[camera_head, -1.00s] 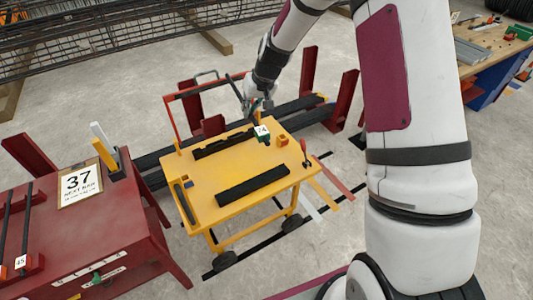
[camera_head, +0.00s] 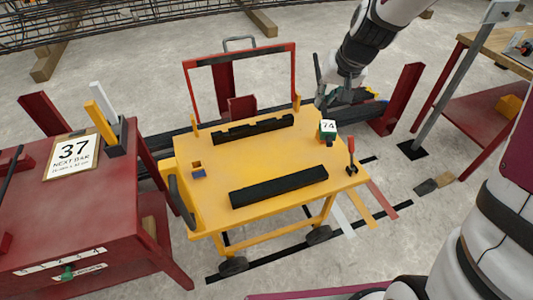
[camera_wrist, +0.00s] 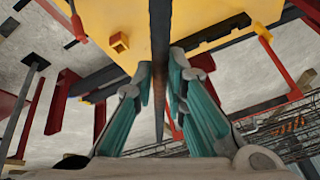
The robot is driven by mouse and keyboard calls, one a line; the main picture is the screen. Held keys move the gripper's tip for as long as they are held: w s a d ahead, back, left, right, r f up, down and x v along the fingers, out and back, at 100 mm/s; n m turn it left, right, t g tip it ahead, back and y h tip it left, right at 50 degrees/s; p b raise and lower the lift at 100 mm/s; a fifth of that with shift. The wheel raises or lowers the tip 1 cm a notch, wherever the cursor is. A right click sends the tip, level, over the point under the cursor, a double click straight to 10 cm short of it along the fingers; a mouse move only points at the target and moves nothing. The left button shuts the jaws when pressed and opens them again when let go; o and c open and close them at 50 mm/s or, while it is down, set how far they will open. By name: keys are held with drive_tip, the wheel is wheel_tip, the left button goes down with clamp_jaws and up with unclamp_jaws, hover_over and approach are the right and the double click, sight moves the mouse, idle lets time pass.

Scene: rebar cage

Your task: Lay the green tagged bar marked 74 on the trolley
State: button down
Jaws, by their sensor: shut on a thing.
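My gripper (camera_head: 335,95) is shut on a dark bar at the far right corner of the yellow trolley (camera_head: 215,160). A green tag marked 74 (camera_head: 328,127) shows at the bar's near end, over the trolley's far right corner. In the wrist view the dark bar (camera_wrist: 160,60) stands between my gripper's teal fingers (camera_wrist: 160,95), with the yellow trolley top (camera_wrist: 215,18) behind it. Two black rests, one far (camera_head: 253,130) and one near (camera_head: 278,186), lie on the trolley. The bar appears held above the trolley; its exact height is unclear.
A red table (camera_head: 110,215) with a sign marked 37 (camera_head: 73,157) stands left. A red frame (camera_head: 240,50) rises behind the trolley.

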drive_tip(key=s+a+f+n+y+b, duration=0.15)
drive_tip(key=s+a+f+b, duration=0.35)
drive_tip(key=a+f+b, duration=0.75)
drive_tip(key=s+a+f+n+b, duration=0.3)
drive_tip(key=s+a+f+b, duration=0.2)
drive_tip(key=a+f+b, duration=0.65)
drive_tip(key=p, duration=0.3)
hover_over(240, 174)
wheel_tip(240, 174, down, 3)
drive_tip(key=shift+f+g, duration=0.2)
drive_tip(key=shift+g, duration=0.2)
drive_tip(key=shift+f+b, duration=1.1)
drive_tip(key=shift+f, duration=0.6)
drive_tip(key=shift+f, duration=0.2)
drive_tip(key=c, duration=1.6)
unclamp_jaws()
